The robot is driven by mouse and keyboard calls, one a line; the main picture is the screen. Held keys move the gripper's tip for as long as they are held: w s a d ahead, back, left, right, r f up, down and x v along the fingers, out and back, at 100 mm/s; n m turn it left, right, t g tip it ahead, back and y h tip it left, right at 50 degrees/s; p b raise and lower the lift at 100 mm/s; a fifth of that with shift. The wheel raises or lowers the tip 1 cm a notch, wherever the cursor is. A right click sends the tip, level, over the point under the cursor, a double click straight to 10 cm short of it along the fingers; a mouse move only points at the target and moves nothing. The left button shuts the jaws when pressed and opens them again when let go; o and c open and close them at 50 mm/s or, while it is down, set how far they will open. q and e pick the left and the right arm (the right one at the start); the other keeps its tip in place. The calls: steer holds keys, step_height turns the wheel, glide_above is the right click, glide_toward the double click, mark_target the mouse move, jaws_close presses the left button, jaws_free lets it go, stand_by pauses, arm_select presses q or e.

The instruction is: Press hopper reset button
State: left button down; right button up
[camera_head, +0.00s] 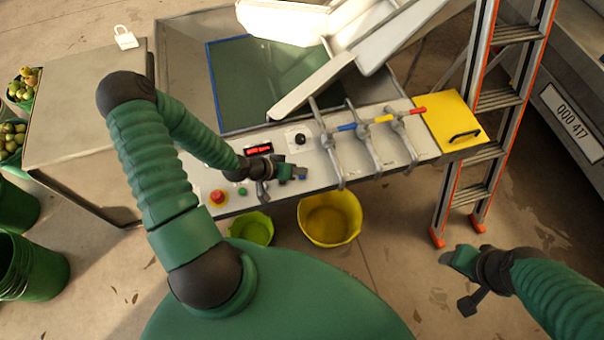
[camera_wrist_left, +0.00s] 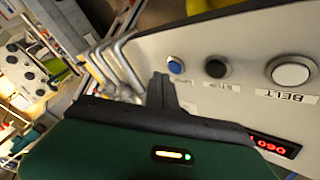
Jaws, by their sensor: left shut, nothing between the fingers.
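The sloped control panel (camera_head: 325,168) lies in front of my left arm. My left gripper (camera_head: 298,172) is shut and empty, low over the panel's front part. In the left wrist view its closed fingers (camera_wrist_left: 162,90) point toward a blue button (camera_wrist_left: 176,66) and appear just short of it; contact cannot be told. A black button (camera_wrist_left: 216,68) and a white button labelled BELT (camera_wrist_left: 291,72) are beside it. The blue button's label is mostly hidden by the fingers, so I cannot read which button is the hopper reset. My right gripper (camera_head: 461,262) hangs away from the panel; its jaw state is unclear.
A red mushroom button (camera_head: 217,197), a green button (camera_head: 242,191), a red display (camera_head: 258,150) and a black knob (camera_head: 300,139) are on the panel. Levers with coloured handles (camera_head: 382,119) rise right of my left gripper. A ladder (camera_head: 490,110) stands farther right. Buckets (camera_head: 330,217) sit below.

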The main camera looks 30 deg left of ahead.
mark_target(299, 178)
arm_select(q)
steer(key=shift+r, duration=0.1)
step_height(299, 178, up, 5)
steer(key=p, duration=0.5)
stand_by(0.6)
